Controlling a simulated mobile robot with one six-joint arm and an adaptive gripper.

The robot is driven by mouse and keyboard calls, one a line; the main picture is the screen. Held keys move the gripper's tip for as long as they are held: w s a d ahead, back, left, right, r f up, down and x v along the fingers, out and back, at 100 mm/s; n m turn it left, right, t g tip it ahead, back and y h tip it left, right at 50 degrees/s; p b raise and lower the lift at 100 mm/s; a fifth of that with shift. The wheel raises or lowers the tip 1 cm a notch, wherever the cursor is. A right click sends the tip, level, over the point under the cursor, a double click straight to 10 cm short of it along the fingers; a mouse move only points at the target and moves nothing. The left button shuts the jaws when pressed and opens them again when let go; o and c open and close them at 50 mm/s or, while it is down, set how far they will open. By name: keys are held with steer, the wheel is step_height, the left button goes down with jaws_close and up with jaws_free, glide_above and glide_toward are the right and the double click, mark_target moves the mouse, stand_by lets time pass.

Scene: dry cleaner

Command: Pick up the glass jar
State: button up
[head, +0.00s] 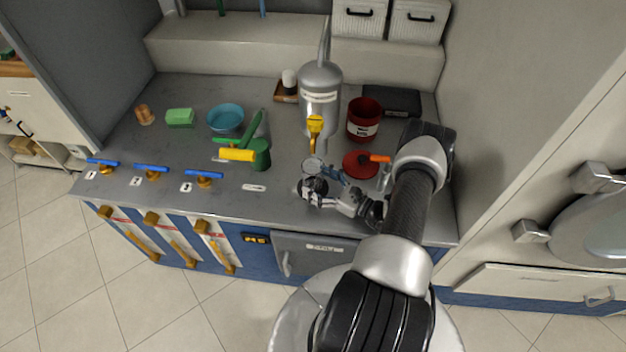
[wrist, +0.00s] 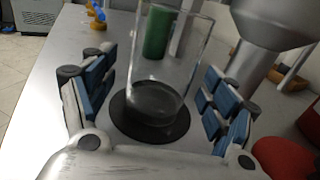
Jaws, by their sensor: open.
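The clear glass jar (wrist: 168,50) stands upright between my gripper's fingers in the wrist view. Its lower part overlaps a dark round disc (wrist: 148,128). In the head view the jar (head: 312,164) shows only as a small clear rim beside the fingers, below the silver tank's yellow tap. My gripper (wrist: 155,100) is open, with blue pads on both sides of the jar and visible gaps between pads and glass. In the head view my gripper (head: 324,183) is low over the counter's front part and hides the jar's lower part.
The silver tank (head: 320,82) stands right behind the jar. A red pot (head: 363,122) and a red lid (head: 357,164) are to the right.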

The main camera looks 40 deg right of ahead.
steer(key=shift+x, duration=1.15)
steer(key=c, duration=1.3)
